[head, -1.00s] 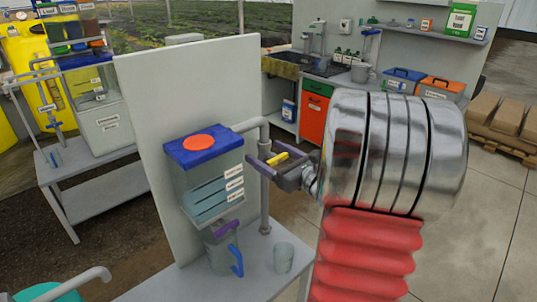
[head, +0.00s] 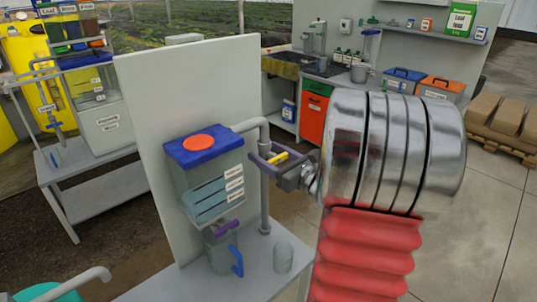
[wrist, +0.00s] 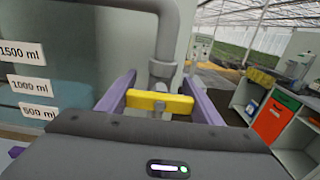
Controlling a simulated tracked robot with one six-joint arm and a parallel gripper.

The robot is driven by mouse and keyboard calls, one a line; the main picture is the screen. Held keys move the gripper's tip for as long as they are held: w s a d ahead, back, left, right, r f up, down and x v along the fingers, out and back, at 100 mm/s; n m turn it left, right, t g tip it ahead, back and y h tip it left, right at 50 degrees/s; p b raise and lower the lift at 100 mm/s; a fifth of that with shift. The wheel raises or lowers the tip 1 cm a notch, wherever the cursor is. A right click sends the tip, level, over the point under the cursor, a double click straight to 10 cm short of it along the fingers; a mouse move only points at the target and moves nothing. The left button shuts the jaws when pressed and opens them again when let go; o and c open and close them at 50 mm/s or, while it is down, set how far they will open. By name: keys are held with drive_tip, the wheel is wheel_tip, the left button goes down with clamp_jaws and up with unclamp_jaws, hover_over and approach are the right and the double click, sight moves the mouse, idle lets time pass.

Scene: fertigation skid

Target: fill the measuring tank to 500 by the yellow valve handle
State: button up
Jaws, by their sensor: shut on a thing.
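My gripper (wrist: 160,100) has its purple fingers on both ends of the yellow valve handle (wrist: 160,103) and is shut on it. The handle lies crosswise on the grey vertical pipe, right of the tank; it also shows in the head view (head: 279,157).
A jug (head: 219,250) with a blue handle stands under the tank, below a purple lever (head: 226,228). A clear cup (head: 284,257) stands to its right on the grey bench (head: 190,285). The upright panel (head: 150,130) is close behind the tank.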

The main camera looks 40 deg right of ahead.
drive_tip(key=shift+n, duration=1.5)
drive_tip(key=o, duration=1.1)
drive_tip(key=shift+c, duration=0.2)
drive_tip(key=shift+s, duration=0.1)
drive_tip(key=s, duration=1.3)
drive_tip(key=shift+s+d, duration=0.15)
drive_tip(key=shift+s, duration=0.15)
